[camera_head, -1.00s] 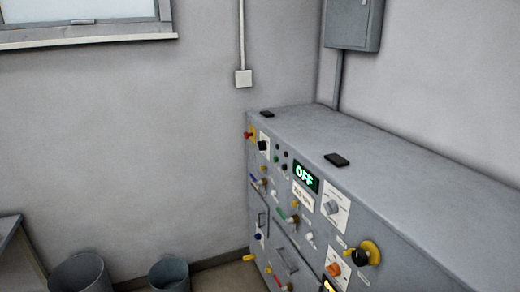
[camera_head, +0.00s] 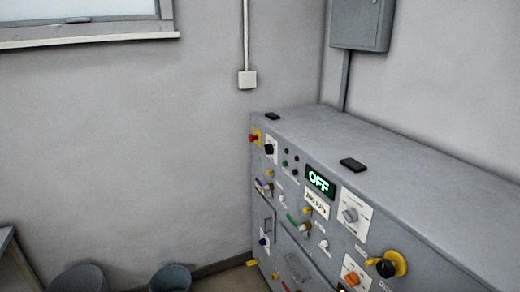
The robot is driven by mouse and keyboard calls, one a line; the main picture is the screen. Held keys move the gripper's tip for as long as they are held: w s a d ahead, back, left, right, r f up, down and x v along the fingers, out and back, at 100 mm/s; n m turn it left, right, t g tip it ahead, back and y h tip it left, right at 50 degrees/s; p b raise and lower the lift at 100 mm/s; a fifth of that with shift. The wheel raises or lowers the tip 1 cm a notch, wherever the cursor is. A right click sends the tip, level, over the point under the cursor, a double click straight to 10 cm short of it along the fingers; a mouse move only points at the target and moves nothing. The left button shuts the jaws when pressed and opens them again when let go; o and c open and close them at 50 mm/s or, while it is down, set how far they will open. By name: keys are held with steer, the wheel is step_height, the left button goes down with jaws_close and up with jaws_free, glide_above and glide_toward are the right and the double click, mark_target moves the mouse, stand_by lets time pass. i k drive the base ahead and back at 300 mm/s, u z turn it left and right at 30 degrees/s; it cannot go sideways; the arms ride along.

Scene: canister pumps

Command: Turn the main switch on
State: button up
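A grey control cabinet (camera_head: 400,190) stands at the right against the wall, its front panel full of knobs, switches and buttons. Lower right is a black knob (camera_head: 386,268) on a yellow round base. A black knob (camera_head: 269,149) on a white plate and a red button (camera_head: 254,138) on yellow sit at the far left of the panel. The labels are too small to read, so I cannot tell which is the main switch. My gripper is not in view.
Two bins, one at left (camera_head: 78,277) and one nearer the cabinet (camera_head: 171,279), stand on the floor. A table edge (camera_head: 12,258) shows at lower left. Two small black objects, one farther (camera_head: 272,116) and one nearer (camera_head: 353,165), lie on the cabinet top. A wall box (camera_head: 360,22) hangs above.

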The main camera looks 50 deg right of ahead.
mark_target(269, 148)
steer(key=z, duration=0.15)
steer(key=i, duration=0.9)
steer(key=u, duration=0.25)
